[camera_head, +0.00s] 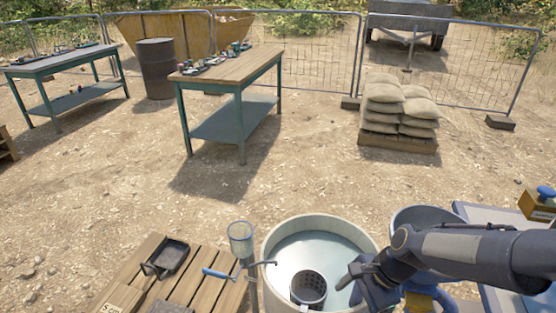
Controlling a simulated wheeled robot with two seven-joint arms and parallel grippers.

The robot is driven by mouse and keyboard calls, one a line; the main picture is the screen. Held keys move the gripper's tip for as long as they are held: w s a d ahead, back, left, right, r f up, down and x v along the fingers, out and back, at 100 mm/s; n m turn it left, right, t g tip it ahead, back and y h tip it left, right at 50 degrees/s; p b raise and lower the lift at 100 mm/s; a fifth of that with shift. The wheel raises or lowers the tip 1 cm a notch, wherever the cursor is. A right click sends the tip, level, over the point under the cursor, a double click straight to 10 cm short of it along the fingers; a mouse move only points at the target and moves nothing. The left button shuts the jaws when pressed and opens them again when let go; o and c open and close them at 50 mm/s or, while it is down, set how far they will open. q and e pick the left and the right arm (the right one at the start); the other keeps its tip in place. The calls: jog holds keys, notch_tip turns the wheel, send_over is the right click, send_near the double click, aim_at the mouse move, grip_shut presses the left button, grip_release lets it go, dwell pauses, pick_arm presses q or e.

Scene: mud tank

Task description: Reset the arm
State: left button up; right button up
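My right arm comes in from the right edge, and its dark gripper (358,284) is over the right side of the round pale tank (272,250). The gripper points left and down; its fingers are small and partly hidden, so I cannot tell whether they are open or shut. A dark perforated basket (309,287) sits inside the tank, left of the gripper and apart from it in the picture. The tank holds greyish liquid or has a smooth grey inside. My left gripper is not in view.
A wooden pallet-like table (205,290) bears a black tray (172,258). Sandbags (398,108), a workbench (238,68) and a barrel (156,70) stand farther back. Open dirt lies between.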

jog(key=s+d+r+n+t, duration=0.2)
jog(key=s+r+n, duration=0.3)
jog(key=s+n, duration=0.1)
jog(key=s+d+r+n+t+h, duration=0.1)
jog(key=s+d+r+n+t, duration=0.1)
jog(key=s+r+n, duration=0.3)
jog(key=shift+s+d+n+t, duration=0.15)
jog(key=shift+s+n+t, duration=0.5)
jog(key=shift+s, duration=1.2)
